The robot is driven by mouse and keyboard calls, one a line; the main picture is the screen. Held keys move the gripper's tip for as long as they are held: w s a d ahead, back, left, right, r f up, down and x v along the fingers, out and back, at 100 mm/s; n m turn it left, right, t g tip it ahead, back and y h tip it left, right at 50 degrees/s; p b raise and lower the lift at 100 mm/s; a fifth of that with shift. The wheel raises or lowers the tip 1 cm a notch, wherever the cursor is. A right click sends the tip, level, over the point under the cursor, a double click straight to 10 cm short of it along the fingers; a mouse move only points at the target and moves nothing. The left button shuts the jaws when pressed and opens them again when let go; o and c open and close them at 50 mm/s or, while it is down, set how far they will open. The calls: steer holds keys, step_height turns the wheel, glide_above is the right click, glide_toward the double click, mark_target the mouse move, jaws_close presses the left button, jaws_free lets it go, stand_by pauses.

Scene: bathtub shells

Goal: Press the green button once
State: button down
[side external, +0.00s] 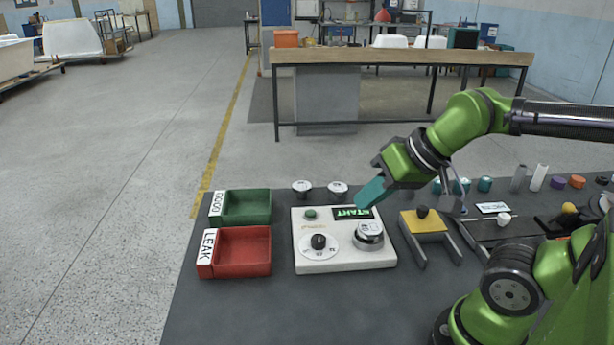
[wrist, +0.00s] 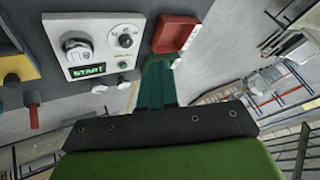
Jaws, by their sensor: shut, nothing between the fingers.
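The green button (side external: 310,213) is a small round button at the back left of a white control box (side external: 345,262) on the dark table. To its right is a lit green START display (side external: 352,212). In front are a dial (side external: 318,242) and a round metal fitting (side external: 368,232). My gripper (side external: 364,202) has teal fingers, shut and empty. It appears above the box's back right part, near the display and to the right of the button, apart from it.
A green tray (side external: 245,222) and a red LEAK tray (side external: 252,274) stand left of the box. Two silver caps (side external: 302,187) (side external: 338,189) lie behind it. A yellow-topped fixture (side external: 423,236) stands to the right. Several small parts line the table's back right.

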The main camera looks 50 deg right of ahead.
steer(key=m+t+h, duration=0.2)
steer(key=m+h, duration=0.1)
steer(key=m, duration=0.4)
glide_above(314, 213)
step_height(314, 213, down, 10)
steer(key=shift+a+r, duration=0.1)
steer(key=shift+f, duration=4.45)
steer(key=shift+f, duration=0.15)
